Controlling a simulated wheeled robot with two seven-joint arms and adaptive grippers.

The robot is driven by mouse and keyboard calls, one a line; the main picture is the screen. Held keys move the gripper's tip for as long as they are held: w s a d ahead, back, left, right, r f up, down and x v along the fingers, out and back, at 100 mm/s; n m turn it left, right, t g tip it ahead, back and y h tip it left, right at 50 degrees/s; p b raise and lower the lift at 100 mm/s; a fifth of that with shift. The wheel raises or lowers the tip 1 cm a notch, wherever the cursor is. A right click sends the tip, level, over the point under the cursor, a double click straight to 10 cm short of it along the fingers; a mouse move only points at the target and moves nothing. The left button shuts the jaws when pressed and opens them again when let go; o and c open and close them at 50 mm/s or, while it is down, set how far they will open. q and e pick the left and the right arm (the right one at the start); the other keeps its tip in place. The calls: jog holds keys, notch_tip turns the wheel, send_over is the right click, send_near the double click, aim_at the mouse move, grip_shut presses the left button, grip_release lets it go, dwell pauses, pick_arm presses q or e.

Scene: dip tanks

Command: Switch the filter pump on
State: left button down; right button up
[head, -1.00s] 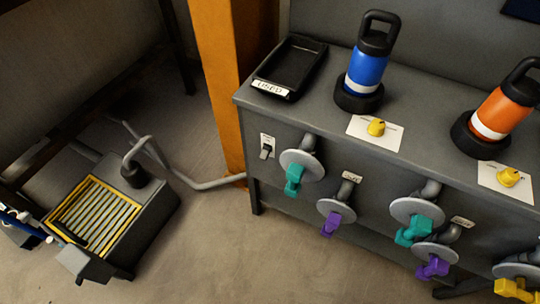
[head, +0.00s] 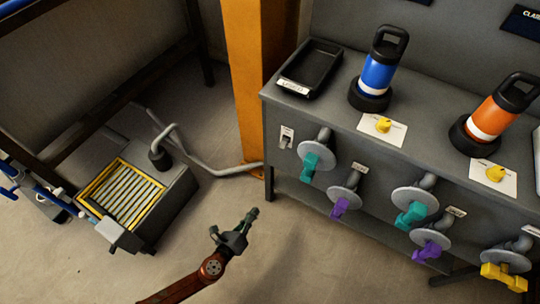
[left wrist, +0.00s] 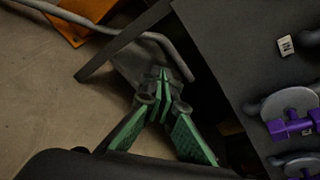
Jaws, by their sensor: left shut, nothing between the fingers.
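A small switch on a white plate (head: 287,138) sits on the front face of the grey bench, near its left end. Its lever is too small to tell its position surely. A grey box with a yellow-framed grate (head: 122,196) stands on the floor at the left, with a grey pipe rising from it. My left gripper (head: 249,215) is shut and empty, in front of and below the switch, apart from the bench. In the left wrist view its green fingers (left wrist: 162,78) meet at the tips; the switch is not seen there. My right gripper is out of view.
Teal, purple and yellow valve handles stick out of the bench front, the nearest a teal one (head: 312,163) right of the switch. A black tray (head: 310,68), blue bottle (head: 379,72) and orange bottle (head: 494,115) stand on top. An orange post (head: 249,90) rises left of the bench.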

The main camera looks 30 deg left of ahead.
aim_at(283, 145)
pick_arm(q)
jog(key=w+d+r+m+t+p, duration=0.1)
jog(key=w+r+m+t, duration=0.3)
jog(key=r, duration=1.1)
jog(key=w+m, duration=0.3)
jog(key=w, duration=0.1)
jog(key=shift+w+d+m+t, duration=0.15)
jog(key=shift+d+m+t, duration=0.25)
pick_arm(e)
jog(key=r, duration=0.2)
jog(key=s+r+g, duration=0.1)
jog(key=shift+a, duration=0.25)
pick_arm(q)
jog(key=shift+w+r, duration=0.1)
jog(key=w+r+b, duration=0.1)
jog(key=w+b, duration=0.2)
jog(key=w, duration=0.7)
jog(key=s+r, duration=0.1)
jog(key=r, duration=0.1)
jog(key=s+r+p, duration=0.1)
jog(key=r, duration=0.1)
jog(key=shift+s+d, duration=0.1)
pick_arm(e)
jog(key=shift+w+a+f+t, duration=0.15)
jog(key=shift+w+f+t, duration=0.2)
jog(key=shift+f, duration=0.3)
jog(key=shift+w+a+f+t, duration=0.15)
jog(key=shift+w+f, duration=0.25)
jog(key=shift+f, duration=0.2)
